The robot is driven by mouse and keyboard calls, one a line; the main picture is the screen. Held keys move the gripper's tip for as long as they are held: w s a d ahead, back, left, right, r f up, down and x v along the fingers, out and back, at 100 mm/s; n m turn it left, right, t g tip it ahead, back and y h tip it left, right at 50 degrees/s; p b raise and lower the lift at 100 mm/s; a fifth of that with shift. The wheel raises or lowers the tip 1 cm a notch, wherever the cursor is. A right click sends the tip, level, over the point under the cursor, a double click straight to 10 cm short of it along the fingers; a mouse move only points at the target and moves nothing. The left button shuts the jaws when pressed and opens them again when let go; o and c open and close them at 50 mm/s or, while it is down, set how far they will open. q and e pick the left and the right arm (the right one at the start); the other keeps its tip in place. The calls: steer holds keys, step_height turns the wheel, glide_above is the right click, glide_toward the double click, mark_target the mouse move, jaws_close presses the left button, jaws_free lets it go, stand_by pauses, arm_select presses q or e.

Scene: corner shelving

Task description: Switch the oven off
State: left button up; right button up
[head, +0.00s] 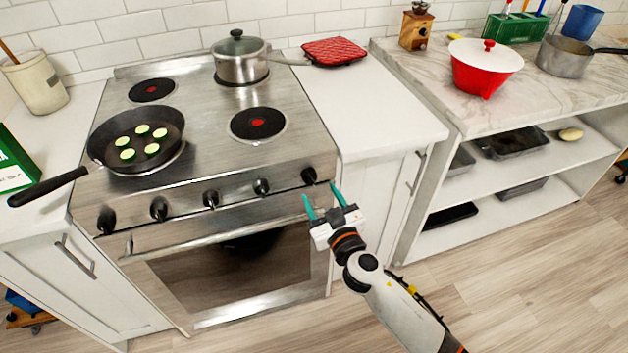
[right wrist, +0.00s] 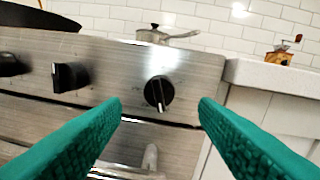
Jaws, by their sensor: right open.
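The stainless steel oven (head: 232,271) has a row of several black knobs along its front panel. The rightmost knob (head: 309,175) is at the panel's right end. In the right wrist view this knob (right wrist: 158,92) lies between my fingertips, further off, with its pointer nearly upright. My right gripper (head: 322,197) is open and empty, its teal fingers pointing at the panel just below and right of that knob. Another knob (right wrist: 69,77) shows to its left in the right wrist view. My left gripper is not in view.
A pan (head: 137,139) with zucchini slices sits on the front left burner, its handle over the left counter. A lidded pot (head: 240,62) stands on the back right burner. The oven door handle (right wrist: 150,160) is below the knobs. White counter (head: 385,110) is to the right.

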mark_target(313, 183)
steer(key=x, duration=0.5)
steer(key=c, duration=1)
